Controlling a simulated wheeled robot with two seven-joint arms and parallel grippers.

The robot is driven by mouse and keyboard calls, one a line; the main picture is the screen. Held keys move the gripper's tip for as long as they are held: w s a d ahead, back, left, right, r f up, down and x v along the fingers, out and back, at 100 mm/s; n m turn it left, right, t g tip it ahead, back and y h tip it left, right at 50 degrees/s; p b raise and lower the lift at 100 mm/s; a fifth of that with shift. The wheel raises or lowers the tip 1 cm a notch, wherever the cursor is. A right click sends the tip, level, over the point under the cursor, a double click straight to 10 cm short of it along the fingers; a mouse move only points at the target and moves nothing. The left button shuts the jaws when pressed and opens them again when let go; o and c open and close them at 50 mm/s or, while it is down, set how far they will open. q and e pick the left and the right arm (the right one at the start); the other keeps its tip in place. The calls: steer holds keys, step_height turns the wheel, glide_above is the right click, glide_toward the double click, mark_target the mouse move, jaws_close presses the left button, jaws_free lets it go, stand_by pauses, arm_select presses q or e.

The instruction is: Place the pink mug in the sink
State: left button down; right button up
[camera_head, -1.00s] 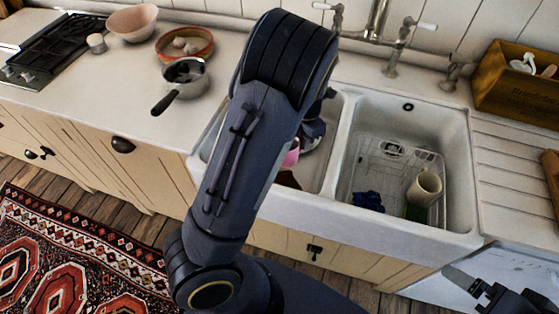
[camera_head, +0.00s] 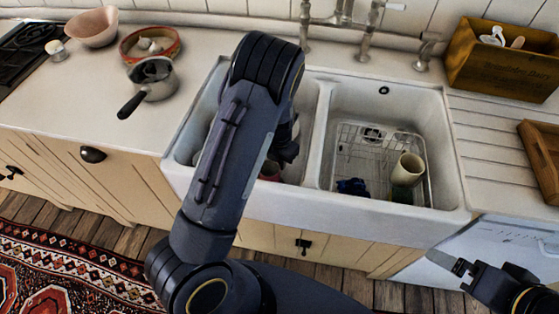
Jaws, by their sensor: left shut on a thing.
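The double white sink (camera_head: 318,150) stands in the counter, with a left and a right basin. My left arm reaches across the left basin. My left gripper (camera_head: 284,150) is low over that basin, mostly hidden behind the arm. It is shut on the pink mug, which the arm hides now. A small reddish-brown patch (camera_head: 270,170) shows below the gripper inside the left basin; I cannot tell what it belongs to. My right gripper (camera_head: 458,268) is at the lower right, in front of the counter and away from the sink. Its opening is unclear.
The right basin holds a wire rack (camera_head: 362,143), a cream cup (camera_head: 407,169) and a dark blue item (camera_head: 352,187). Taps (camera_head: 368,30) stand behind. A saucepan (camera_head: 152,78), a terracotta dish (camera_head: 150,44) and a pink bowl (camera_head: 92,27) are left; a wooden crate (camera_head: 503,62) is right.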

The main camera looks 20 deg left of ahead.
arm_select(q)
steer(key=shift+f, duration=0.15)
steer(key=c, duration=1.5)
jaws_free()
steer(key=shift+o, duration=0.2)
